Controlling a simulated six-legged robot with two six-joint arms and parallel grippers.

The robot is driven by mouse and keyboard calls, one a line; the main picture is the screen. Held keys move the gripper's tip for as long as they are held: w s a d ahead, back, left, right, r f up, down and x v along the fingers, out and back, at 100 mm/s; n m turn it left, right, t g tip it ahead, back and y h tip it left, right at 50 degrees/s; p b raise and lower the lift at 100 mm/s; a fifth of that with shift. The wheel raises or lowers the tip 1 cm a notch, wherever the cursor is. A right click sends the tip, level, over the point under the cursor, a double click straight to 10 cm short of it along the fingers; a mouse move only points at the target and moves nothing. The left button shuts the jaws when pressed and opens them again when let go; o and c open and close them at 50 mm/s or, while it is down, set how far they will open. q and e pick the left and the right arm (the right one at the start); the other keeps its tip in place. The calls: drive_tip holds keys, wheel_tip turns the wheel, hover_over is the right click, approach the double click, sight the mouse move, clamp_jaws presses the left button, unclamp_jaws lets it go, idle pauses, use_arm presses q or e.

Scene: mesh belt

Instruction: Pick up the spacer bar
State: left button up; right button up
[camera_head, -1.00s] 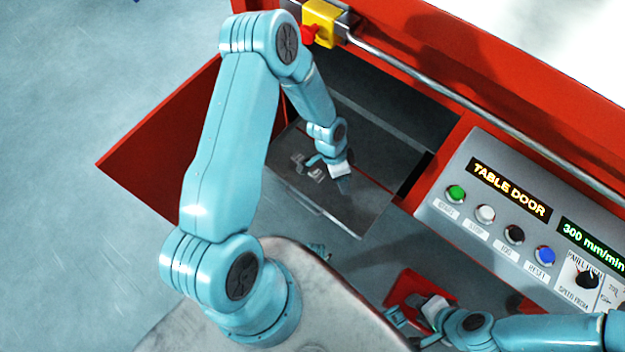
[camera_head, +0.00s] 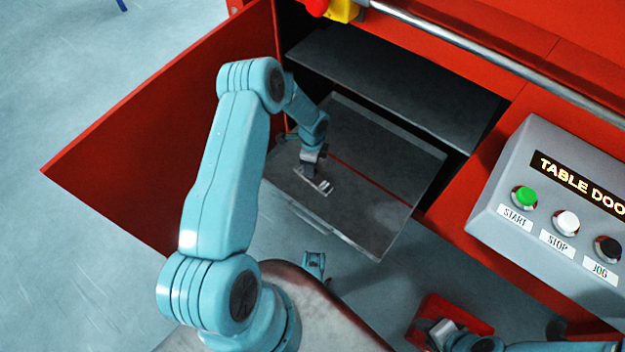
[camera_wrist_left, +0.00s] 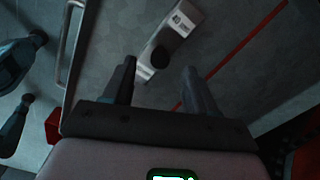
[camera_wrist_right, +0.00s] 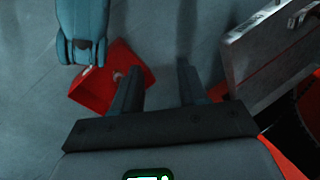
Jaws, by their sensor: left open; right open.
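The spacer bar (camera_head: 314,181) looks like a small pale metal piece lying on the dark pull-out shelf in the open cabinet. The left wrist view shows it as a pale bar (camera_wrist_left: 172,32) with a small label and a dark round spot at its near end. My left gripper (camera_head: 309,168) is above the bar and partly hides it. In the left wrist view its open fingers (camera_wrist_left: 160,72) point toward the bar's near end, with nothing held. My right gripper (camera_head: 436,333) is open and empty by the red tray; its fingers show in the right wrist view (camera_wrist_right: 158,75).
The red tray (camera_head: 472,318) is low at the right, also in the right wrist view (camera_wrist_right: 80,88). The shelf (camera_head: 385,160) has a red line across it. An open red door (camera_head: 150,130) stands left. A control box (camera_head: 500,180) is at right.

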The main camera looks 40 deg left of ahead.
use_arm(q)
drive_tip(key=shift+f, duration=0.55)
wheel_tip(320, 180, down, 5)
drive_tip(key=b, duration=0.3)
drive_tip(key=shift+r, duration=0.2)
use_arm(e)
drive_tip(key=f, duration=0.1)
drive_tip(key=w+f, duration=0.1)
drive_tip(key=f, duration=0.1)
drive_tip(key=shift+w+d+t, duration=0.35)
drive_tip(key=shift+d+t, duration=0.05)
use_arm(q)
clamp_jaws()
